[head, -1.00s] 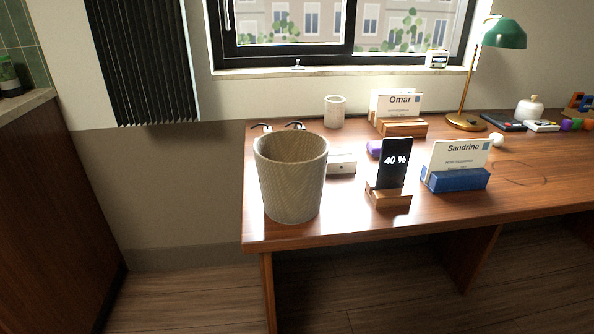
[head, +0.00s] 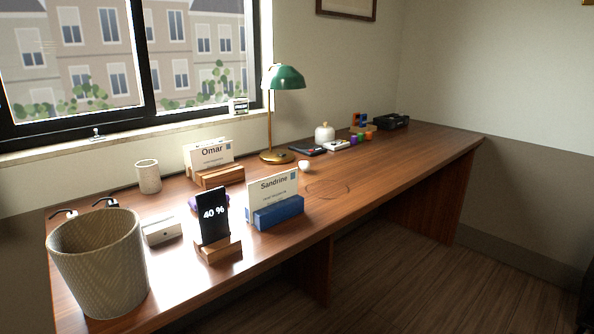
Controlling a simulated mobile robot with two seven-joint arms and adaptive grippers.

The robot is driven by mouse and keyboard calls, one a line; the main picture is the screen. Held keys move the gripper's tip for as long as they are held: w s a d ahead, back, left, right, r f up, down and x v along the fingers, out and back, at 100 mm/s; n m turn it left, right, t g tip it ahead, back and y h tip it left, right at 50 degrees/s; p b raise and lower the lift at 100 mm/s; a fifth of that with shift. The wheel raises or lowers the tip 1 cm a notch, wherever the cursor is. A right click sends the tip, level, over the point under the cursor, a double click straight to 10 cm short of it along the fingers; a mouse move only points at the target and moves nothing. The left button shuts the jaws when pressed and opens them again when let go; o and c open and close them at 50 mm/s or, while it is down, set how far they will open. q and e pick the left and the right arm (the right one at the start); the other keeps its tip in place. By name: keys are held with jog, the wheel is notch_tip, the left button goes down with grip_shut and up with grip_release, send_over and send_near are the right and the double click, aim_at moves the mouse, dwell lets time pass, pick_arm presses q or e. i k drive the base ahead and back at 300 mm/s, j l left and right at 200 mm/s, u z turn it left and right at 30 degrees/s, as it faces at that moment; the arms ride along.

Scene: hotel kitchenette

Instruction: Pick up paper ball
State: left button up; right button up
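A small white roundish object (head: 304,166), which looks like the paper ball, lies on the wooden desk (head: 350,184). It is right of the base of the green lamp and behind the blue card holder with the Sandrine card. It is too small to make out its surface. Neither of my grippers is in view.
A wastebasket (head: 100,265) stands at the desk's near left end. A phone (head: 212,218) on a wooden stand, the Sandrine card holder (head: 278,213), the Omar card holder (head: 218,177), a cup (head: 148,177) and the lamp (head: 283,78) stand around. Floor in front is clear.

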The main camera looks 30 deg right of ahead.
aim_at(304, 166)
jog(key=i+l+z, duration=0.1)
jog(key=i+l, duration=0.15)
jog(key=l, duration=0.25)
jog(key=i+l+z, duration=0.1)
jog(key=i+l, duration=0.15)
jog(key=l, duration=0.25)
jog(key=i+l, duration=0.25)
jog(key=l, duration=0.25)
jog(key=i+l+z, duration=0.15)
jog(key=l, duration=0.3)
jog(key=i+l+z, duration=0.1)
jog(key=i+l, duration=0.3)
